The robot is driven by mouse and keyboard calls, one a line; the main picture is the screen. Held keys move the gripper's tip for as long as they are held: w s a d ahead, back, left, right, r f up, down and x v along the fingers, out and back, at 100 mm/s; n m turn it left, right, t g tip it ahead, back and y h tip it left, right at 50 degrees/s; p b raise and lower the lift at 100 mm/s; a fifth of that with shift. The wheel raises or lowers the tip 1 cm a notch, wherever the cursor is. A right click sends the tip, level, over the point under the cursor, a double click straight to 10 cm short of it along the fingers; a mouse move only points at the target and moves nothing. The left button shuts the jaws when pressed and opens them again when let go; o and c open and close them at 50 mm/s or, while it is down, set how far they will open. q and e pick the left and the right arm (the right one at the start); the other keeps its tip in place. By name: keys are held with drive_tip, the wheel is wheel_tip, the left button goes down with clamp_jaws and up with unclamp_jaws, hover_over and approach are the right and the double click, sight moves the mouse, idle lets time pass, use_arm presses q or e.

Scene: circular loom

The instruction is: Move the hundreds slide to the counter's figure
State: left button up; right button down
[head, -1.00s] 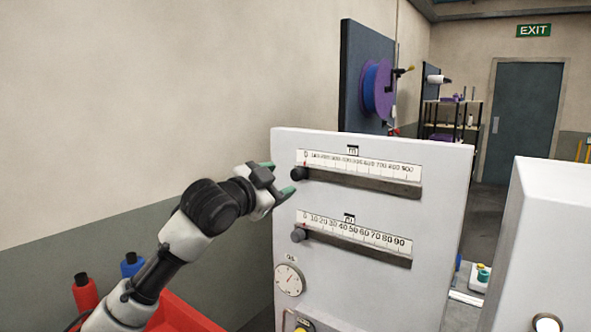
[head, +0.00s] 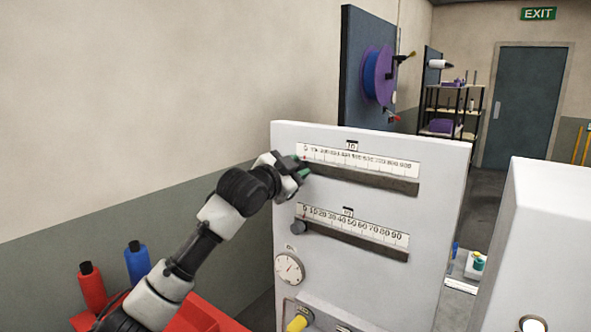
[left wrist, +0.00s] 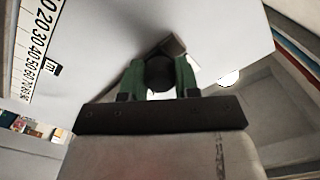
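The upper scale (head: 360,158) on the white panel (head: 440,240) is the hundreds scale, with a dark rail below it. Its dark knob shows in the left wrist view (left wrist: 160,74), between the green fingers. My left gripper (head: 301,169) is at the rail's left end, near the 0 mark, with its fingers apparently closed on the knob. In the left wrist view the gripper (left wrist: 160,78) has one finger on each side of the knob. The small counter window (head: 351,146) above the scale is too small to read surely. My right gripper is not in view.
The tens scale (head: 352,226) lies below, its knob (head: 298,227) at the left end near 0. A round gauge (head: 289,268) and a yellow knob (head: 298,323) are lower down. A white cabinet (head: 540,240) stands at right.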

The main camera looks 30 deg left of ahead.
use_arm(q)
clamp_jaws()
drive_tip(key=d, duration=0.4)
drive_tip(key=s+d+p, duration=0.1)
drive_tip(key=d, duration=0.7)
drive_tip(key=shift+s+d, duration=0.25)
drive_tip(key=shift+s, duration=0.15)
drive_tip(key=o, duration=0.7)
unclamp_jaws()
drive_tip(key=b, duration=0.4)
approach(355, 176)
drive_tip(key=s, duration=0.4)
drive_tip(key=shift+s+a, duration=0.1)
drive_tip(key=shift+a, duration=0.25)
